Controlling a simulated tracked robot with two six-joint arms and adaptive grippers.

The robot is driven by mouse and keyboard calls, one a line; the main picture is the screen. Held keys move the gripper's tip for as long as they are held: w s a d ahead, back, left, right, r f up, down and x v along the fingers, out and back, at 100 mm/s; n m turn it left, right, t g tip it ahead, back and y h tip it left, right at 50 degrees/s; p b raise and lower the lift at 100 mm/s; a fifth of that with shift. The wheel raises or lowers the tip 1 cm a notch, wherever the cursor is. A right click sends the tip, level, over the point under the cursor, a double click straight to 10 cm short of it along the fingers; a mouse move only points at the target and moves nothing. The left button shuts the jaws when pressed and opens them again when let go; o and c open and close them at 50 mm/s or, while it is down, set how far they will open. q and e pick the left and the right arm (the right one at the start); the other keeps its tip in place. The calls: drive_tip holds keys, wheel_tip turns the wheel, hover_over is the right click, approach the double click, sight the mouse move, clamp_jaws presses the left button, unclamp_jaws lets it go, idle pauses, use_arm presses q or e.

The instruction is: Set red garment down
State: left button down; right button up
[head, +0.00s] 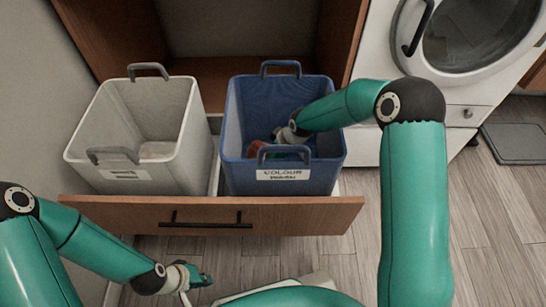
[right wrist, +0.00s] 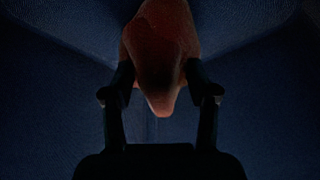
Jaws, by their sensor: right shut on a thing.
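The red garment (right wrist: 160,50) is between the fingers of my right gripper (right wrist: 160,88) in the right wrist view, with dark blue bin walls around it. In the head view my right arm reaches down into the blue bin (head: 233,165) labelled "COLOUR WASH", and a little of the red garment shows behind the bin's front handle. My right gripper is shut on the garment, and its fingertips are mostly hidden in the head view. I cannot tell whether the garment touches the bin floor. My left gripper (head: 198,278) is low at the front, outside the drawer, and its jaw opening is unclear.
A white bin (head: 150,178) stands left of the blue bin in the pulled-out wooden drawer (head: 260,213). A white front-loading washer (head: 375,60) is at the upper right. A grey scale-like pad (head: 517,143) lies on the wooden floor. A pale object (head: 318,281) is partly behind my arm.

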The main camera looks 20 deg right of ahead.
wheel_tip(320, 180, down, 3)
drive_tip(key=shift+w+r, duration=0.1)
drive_tip(key=shift+r, duration=0.1)
drive_tip(key=shift+w+d+r, duration=0.1)
drive_tip(key=shift+w+r, duration=0.05)
drive_tip(key=shift+w, duration=0.15)
drive_tip(key=w, duration=0.1)
drive_tip(key=w+b, duration=0.1)
drive_tip(key=shift+w+d, duration=0.35)
drive_tip(key=shift+d, duration=0.05)
drive_tip(key=shift+w+f+b, duration=0.25)
drive_tip(key=shift+f+b, duration=0.1)
drive_tip(key=shift+b, duration=0.2)
drive_tip(key=shift+s+f, duration=0.1)
drive_tip(key=shift+f, duration=0.15)
drive_tip(key=o, duration=1.5)
drive_tip(key=shift+r, duration=0.1)
